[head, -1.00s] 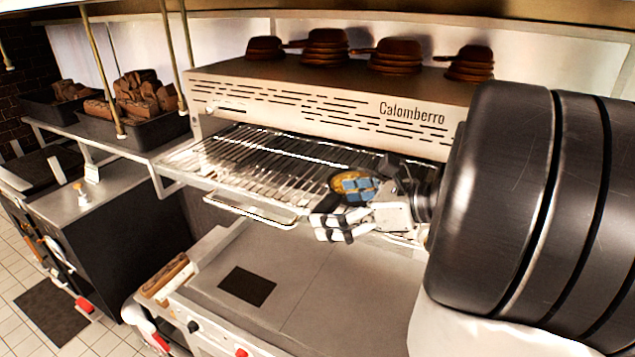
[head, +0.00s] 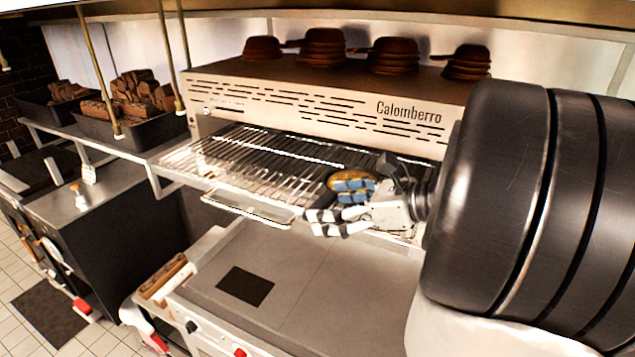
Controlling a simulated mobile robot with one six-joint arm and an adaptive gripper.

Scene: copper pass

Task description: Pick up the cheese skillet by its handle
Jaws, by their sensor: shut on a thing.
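The cheese skillet (head: 337,178) is a small dark round pan with a golden-yellow filling. It is at the right front part of the wire grill rack (head: 240,160). My gripper (head: 335,206) reaches in from the right. One white-and-black finger is at the front of the pan, and the other, bluish finger covers part of the golden filling. The gripper is shut on the cheese skillet. Its handle is hidden by the fingers, and I cannot tell whether the pan is clear of the rack.
The Calomberro grill's hood (head: 330,107) is close above the rack, with stacked brown pans (head: 323,47) on top. Below is a mostly bare steel counter (head: 320,285). Dark bread bins (head: 125,128) stand at the left.

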